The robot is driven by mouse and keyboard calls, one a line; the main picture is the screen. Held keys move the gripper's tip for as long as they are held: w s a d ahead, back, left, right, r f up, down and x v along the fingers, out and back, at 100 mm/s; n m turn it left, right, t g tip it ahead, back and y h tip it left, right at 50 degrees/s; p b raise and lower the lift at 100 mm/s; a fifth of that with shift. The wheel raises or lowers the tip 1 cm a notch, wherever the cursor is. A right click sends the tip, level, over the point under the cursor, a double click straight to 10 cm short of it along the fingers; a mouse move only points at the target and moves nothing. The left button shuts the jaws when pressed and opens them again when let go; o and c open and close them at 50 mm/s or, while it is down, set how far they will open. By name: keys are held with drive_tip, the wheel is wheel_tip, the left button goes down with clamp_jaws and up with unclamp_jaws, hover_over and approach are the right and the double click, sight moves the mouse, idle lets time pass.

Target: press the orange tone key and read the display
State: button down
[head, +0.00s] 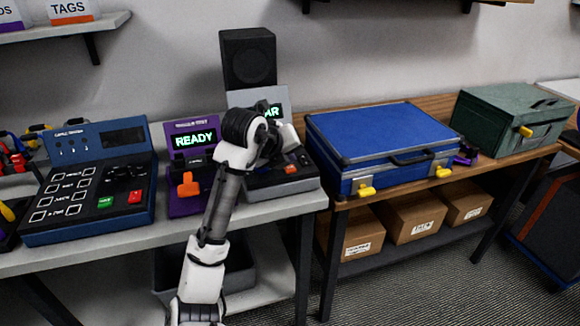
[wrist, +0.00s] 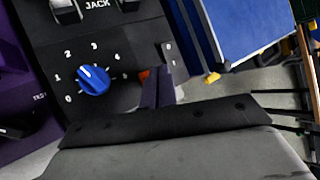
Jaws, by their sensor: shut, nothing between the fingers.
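The tone unit (head: 283,187) is a grey and black box on the grey bench, partly behind my arm. Its orange key (head: 291,168) shows at its right front, and an orange bit of it shows in the wrist view (wrist: 144,76). My gripper (wrist: 159,72) is shut and empty, with its fingertips right beside the orange key. The fingers cover most of the key, and I cannot tell if they touch it. The unit's lit green display (head: 273,110) ends in "AR"; my arm hides its first letters. A blue dial (wrist: 93,80) numbered from 0 sits on the panel.
A purple tester (head: 190,165) reading "READY", with an orange lever (head: 188,184), stands just left of the unit. A blue console (head: 92,190) is farther left. A black speaker (head: 248,58) stands behind. A blue case (head: 380,138) stands close on the right.

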sight(288, 170)
drive_tip(key=shift+r, duration=0.1)
drive_tip(key=shift+r+p, duration=1.65)
drive_tip(key=shift+r, duration=0.8)
